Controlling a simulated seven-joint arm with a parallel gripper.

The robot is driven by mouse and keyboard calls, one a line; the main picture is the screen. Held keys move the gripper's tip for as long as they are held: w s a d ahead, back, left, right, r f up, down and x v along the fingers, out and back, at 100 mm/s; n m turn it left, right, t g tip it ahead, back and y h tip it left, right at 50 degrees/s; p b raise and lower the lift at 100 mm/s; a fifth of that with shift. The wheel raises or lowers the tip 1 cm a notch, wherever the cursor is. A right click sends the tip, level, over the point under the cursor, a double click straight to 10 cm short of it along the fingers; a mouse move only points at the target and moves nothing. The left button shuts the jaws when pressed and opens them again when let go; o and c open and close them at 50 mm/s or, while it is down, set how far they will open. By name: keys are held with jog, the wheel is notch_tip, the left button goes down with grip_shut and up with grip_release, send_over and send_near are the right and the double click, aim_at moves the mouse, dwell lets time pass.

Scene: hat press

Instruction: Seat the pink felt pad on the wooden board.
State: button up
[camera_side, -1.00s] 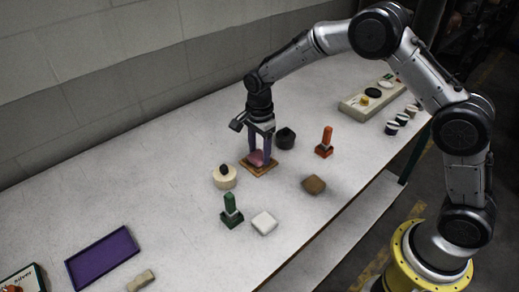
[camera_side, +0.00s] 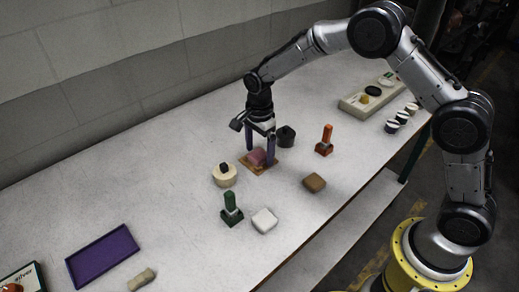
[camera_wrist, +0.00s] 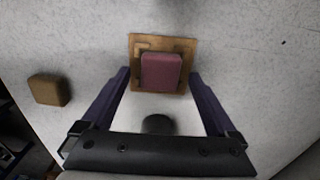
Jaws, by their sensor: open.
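The pink felt pad (camera_side: 257,157) rests on the wooden board (camera_side: 272,166) on the table. In the wrist view the pad (camera_wrist: 161,72) lies within the outline of the board (camera_wrist: 136,48), a little toward its near edge, with the board's far and side rims showing around it. My gripper (camera_side: 259,163) is above the board with its two purple fingers spread. In the wrist view my gripper (camera_wrist: 160,78) shows both fingers apart, with clear gaps either side of the pad.
A cream round block (camera_side: 224,179) with a dark knob stands left of the board, and a dark round block (camera_side: 285,137) stands behind it. A green stamp (camera_side: 231,210), white pad (camera_side: 264,220), brown pad (camera_side: 314,182) and orange stamp (camera_side: 325,142) stand nearby. A purple tray (camera_side: 103,256) lies front left.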

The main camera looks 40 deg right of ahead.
jog(key=s+d+r+t, duration=0.1)
jog(key=s+r, duration=0.1)
jog(key=r, duration=1)
jog(key=s+d+r+t, duration=0.1)
jog(key=s+r, duration=0.1)
jog(key=r, duration=1)
jog(key=s+d+r+n+t, duration=0.1)
jog(key=s+d+r+n, duration=0.15)
jog(key=s, duration=0.35)
jog(key=s+d+r+n+t, duration=0.1)
jog(key=s+r, duration=0.2)
jog(key=s, duration=0.3)
jog(key=s+f+n, duration=0.4)
jog(key=s+n, duration=0.3)
jog(key=s+d+f+n+t, duration=0.1)
jog(key=s+f+n, duration=0.3)
jog(key=s+n, duration=0.3)
jog(key=shift+s+f+t, duration=0.3)
jog(key=shift+s, duration=0.5)
